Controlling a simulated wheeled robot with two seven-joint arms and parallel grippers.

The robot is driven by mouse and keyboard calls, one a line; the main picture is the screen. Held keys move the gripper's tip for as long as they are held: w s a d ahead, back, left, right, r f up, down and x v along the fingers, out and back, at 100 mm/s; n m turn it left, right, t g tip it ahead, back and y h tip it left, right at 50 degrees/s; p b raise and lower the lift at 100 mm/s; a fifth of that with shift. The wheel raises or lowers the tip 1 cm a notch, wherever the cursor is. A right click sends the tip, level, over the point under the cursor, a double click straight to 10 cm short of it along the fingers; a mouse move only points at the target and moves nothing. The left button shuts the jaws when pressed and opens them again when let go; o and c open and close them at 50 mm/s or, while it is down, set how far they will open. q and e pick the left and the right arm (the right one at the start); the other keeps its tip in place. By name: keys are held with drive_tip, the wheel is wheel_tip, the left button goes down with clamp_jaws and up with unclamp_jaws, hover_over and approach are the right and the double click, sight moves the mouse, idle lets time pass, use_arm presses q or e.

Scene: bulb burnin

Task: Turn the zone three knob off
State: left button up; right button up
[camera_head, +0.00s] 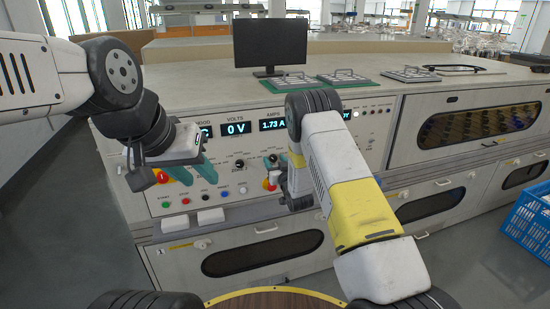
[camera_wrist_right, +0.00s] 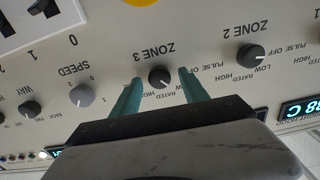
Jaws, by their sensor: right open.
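The zone three knob (camera_wrist_right: 160,77) is a small round black knob under the upside-down "ZONE 3" label in the right wrist view. Its pointer is too small to read surely. My right gripper (camera_wrist_right: 161,79) is open, with one green finger on either side of the knob and a gap on both sides. In the head view my right arm hides that gripper and this knob. My left gripper (camera_head: 198,181) shows in the head view in front of the panel's left part, its two green fingers apart and empty.
The zone two knob (camera_wrist_right: 251,54) and speed knob (camera_wrist_right: 82,95) flank zone three. A red emergency button (camera_head: 162,177) is near my left gripper. The display (camera_head: 272,125) reads 1.73 A. A monitor (camera_head: 270,44) stands on the bench; a blue crate (camera_head: 527,222) is at right.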

clamp_jaws()
idle(0.4)
drive_tip(key=n, duration=0.3)
drive_tip(key=shift+a+n, duration=0.1)
drive_tip(key=shift+n, duration=2.4)
unclamp_jaws()
